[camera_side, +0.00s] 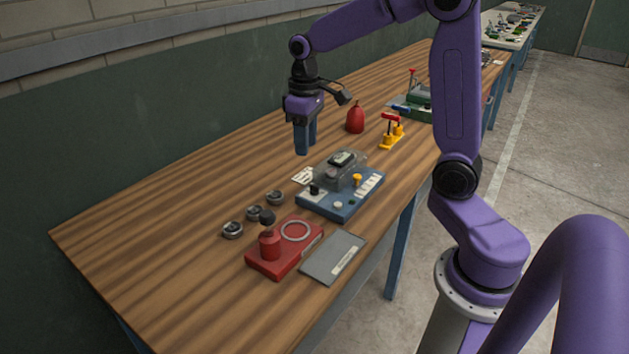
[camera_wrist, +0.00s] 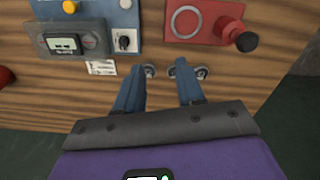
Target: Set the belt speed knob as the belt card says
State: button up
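A blue control panel (camera_side: 326,206) sits mid-table; it also shows in the wrist view (camera_wrist: 98,9). A black knob (camera_side: 314,189) is at its left corner, on a white-marked plate in the wrist view (camera_wrist: 124,41). A white card (camera_side: 303,176) with dark marks lies on the table beside the panel, also in the wrist view (camera_wrist: 101,67); its marks are too small to read. I cannot tell whether it is the belt card. My gripper (camera_side: 304,152) hangs above the table behind the panel. Its fingers are apart and empty in the wrist view (camera_wrist: 160,70).
A grey housing with a display (camera_wrist: 64,44) stands on the panel. A red rounded object (camera_side: 355,118) stands farther back. The table's left is clear.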

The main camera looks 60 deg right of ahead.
aim_at(315, 185)
jog(key=w+d+m, duration=0.3)
jog(key=w+d, duration=0.1)
jog(key=d, duration=0.5)
jog(key=f, duration=1.7)
jog(key=shift+s+a+f, duration=0.15)
jog(key=shift+a+f, duration=0.05)
jog(key=shift+f, duration=0.05)
grip_shut()
